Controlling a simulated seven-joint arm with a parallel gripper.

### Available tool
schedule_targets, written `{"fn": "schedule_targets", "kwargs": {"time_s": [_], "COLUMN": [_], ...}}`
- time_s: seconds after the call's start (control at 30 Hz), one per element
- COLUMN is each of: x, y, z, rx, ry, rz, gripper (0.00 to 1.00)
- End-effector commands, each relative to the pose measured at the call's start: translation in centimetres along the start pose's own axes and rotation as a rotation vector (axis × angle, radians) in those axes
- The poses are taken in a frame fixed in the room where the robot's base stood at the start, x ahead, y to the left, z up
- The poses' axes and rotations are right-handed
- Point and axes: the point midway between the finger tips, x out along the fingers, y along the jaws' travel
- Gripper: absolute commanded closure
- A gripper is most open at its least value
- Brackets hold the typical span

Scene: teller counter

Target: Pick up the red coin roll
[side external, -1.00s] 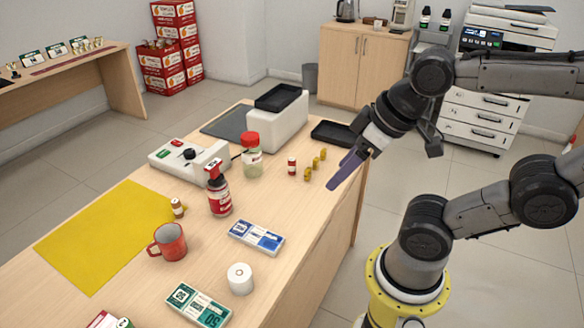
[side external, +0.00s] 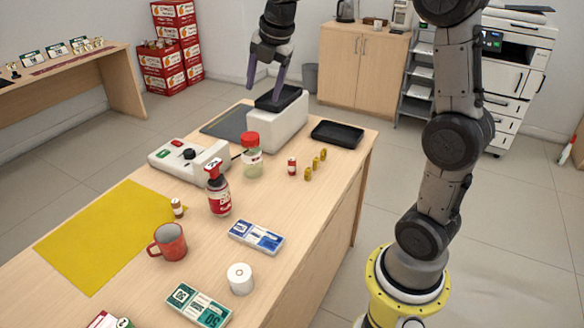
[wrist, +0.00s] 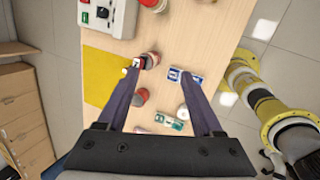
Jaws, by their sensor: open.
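The red coin roll (side external: 292,166), a small upright red cylinder with a pale band, stands on the counter in the side view. It is right of the red-lidded jar and left of several yellow coin rolls (side external: 308,174). I cannot make out the red roll in the wrist view. My gripper (side external: 264,88) is open and empty, its purple fingers pointing down. In the side view it appears over the black tray on the white machine, up and left of the red roll and apart from it. The spread fingers also show in the wrist view (wrist: 160,75).
The red-lidded jar (side external: 252,162), a red bottle (side external: 219,195), a white device (side external: 178,158) and the white machine (side external: 278,130) stand nearby. A flat black tray (side external: 337,134) lies at the back right. A red mug (side external: 171,243) and blue note bundle (side external: 256,237) are nearer.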

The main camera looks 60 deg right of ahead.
Motion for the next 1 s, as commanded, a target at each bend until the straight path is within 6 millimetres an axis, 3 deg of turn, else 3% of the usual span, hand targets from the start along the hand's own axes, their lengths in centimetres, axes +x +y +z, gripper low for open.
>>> {"fn": "schedule_targets", "kwargs": {"time_s": [0.03, 0.2, 0.43, 0.53, 0.67, 0.77, 1.0], "x": [2.2, 9.3, 19.1, 21.8, 23.6, 24.4, 28.5], "y": [0.6, 1.0, -2.6, -4.7, -6.8, -7.3, -8.6], "z": [2.0, 8.0, 14.2, 15.2, 15.9, 16.0, 15.2], "rx": [-0.029, -0.103, -0.017, 0.021, 0.054, 0.061, 0.059], "ry": [0.005, 0.034, 0.091, 0.117, 0.139, 0.138, 0.139], "rz": [-0.033, -0.125, -0.241, -0.282, -0.315, -0.316, -0.316], "gripper": [0.32, 0.32, 0.32, 0.32, 0.32, 0.32, 0.32]}}
